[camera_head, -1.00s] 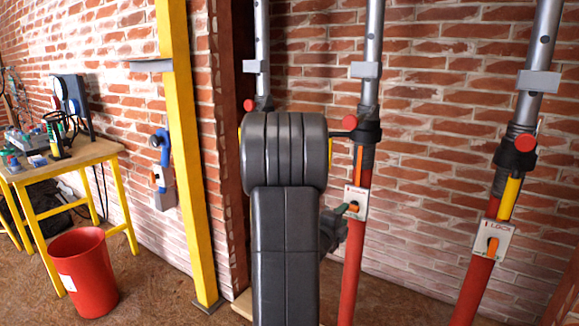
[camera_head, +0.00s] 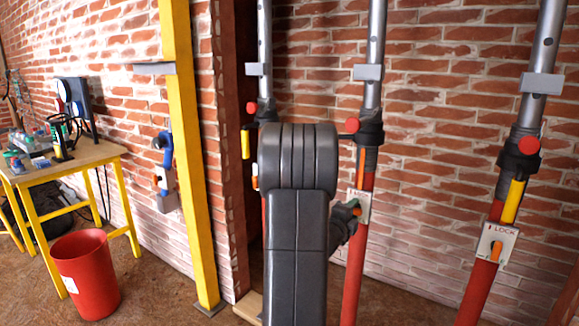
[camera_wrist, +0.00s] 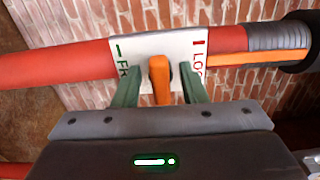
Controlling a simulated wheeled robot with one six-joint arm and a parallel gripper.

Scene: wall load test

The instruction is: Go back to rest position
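The middle red prop (camera_head: 354,262) stands upright with a white lock plate (camera_head: 364,207) and an orange lever. In the wrist view the plate (camera_wrist: 183,47) reads FR... on the left and LO... on the right. The orange lever (camera_wrist: 160,82) sits between these words. My gripper (camera_wrist: 160,90) has its two green fingers on either side of the lever, with gaps showing; it is open and holds nothing. In the head view my gripper (camera_head: 352,212) is beside the plate, partly hidden by my arm.
A right prop (camera_head: 478,290) has its own LOCK plate (camera_head: 497,243). A left prop (camera_head: 265,60) is partly hidden behind my arm. A yellow post (camera_head: 191,190), a red bin (camera_head: 86,275) and a workbench (camera_head: 90,155) stand to the left. The brick wall is behind the props.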

